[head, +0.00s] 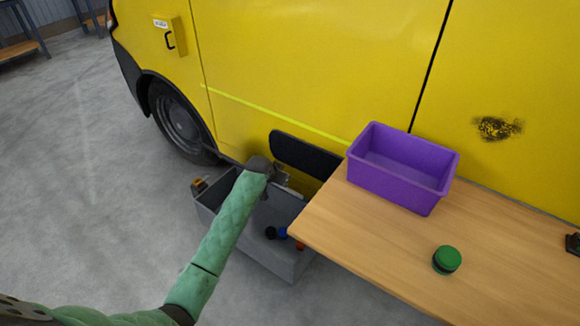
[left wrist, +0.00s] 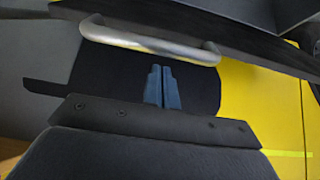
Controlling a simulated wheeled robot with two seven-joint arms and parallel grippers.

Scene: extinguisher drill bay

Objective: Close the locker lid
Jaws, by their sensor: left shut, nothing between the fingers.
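The locker (head: 288,264) is an open-topped grey box on the floor, left of the table. Its dark lid (head: 305,155) stands raised at the back, near the yellow van. My left arm reaches over the locker, and my left gripper (head: 283,178) is in front of the lid. In the left wrist view its blue fingers (left wrist: 162,88) are together, shut and empty. A silver bar handle (left wrist: 150,46) on a dark edge (left wrist: 250,52) shows just beyond the fingertips. I cannot tell whether the fingers touch anything. My right gripper is out of view.
A wooden table (head: 390,255) stands close on the right, with a purple bin (head: 395,185) and a green round object (head: 447,260) on it. The yellow van (head: 320,60) closes off the back. Small blue and dark items (head: 276,233) lie in the locker. Floor at left is clear.

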